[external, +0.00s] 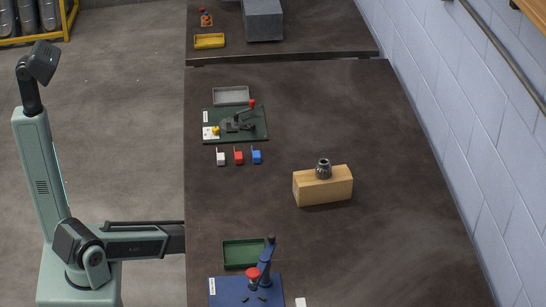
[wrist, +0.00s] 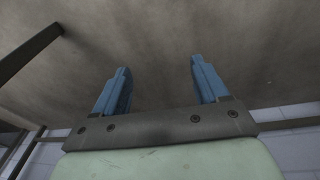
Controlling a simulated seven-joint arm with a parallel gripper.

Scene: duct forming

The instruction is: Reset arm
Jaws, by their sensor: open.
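My gripper (wrist: 160,65) shows in the wrist view. Its two blue fingers stand well apart, with nothing between them. Beyond them is a plain brownish surface; I cannot tell how far away it is. In the external view my arm (external: 42,170) rises at the left, beside the dark table (external: 400,240). Its upright link leans slightly left and ends in a dark joint near the top left. I cannot make out the gripper fingers in the external view.
A wooden block (external: 325,187) bearing a grey metal part (external: 323,169) stands mid-table. A green fixture board (external: 258,131), small white, red and blue pieces (external: 239,157), a grey tray (external: 231,96), a green tray (external: 244,253) and a blue fixture (external: 235,290) lie left. A block wall (external: 455,110) borders the right.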

